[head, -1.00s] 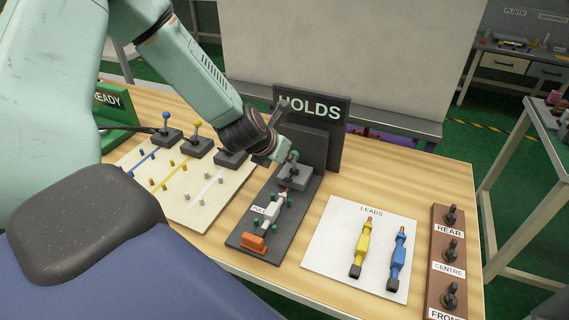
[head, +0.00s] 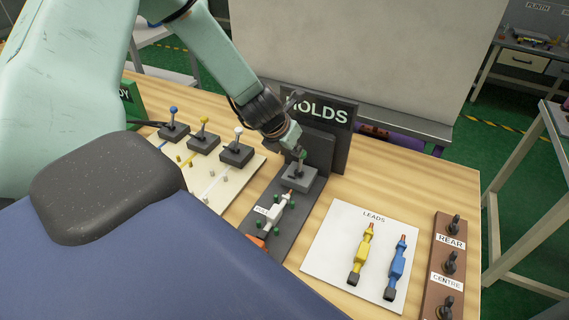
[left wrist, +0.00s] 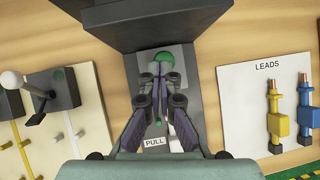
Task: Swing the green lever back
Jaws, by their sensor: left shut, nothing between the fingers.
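The green lever has a round green knob (head: 302,155) on a short stem above a grey box (head: 299,179), on the dark HOLDS stand. The knob also shows in the left wrist view (left wrist: 165,61), just beyond the fingertips. My left gripper (head: 297,148) is shut and empty, close against or beside the knob; I cannot tell whether they touch. In the left wrist view its fingers (left wrist: 159,75) come together just on the near side of the knob and hide the stem. My right gripper is not in view.
Blue, yellow and white levers (head: 237,147) stand on a pale board at left. A white lead with a PULL tag (head: 269,211) lies in front of the grey box. A LEADS board (head: 322,240) holds yellow and blue leads. The upright HOLDS sign (head: 340,120) stands behind the lever.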

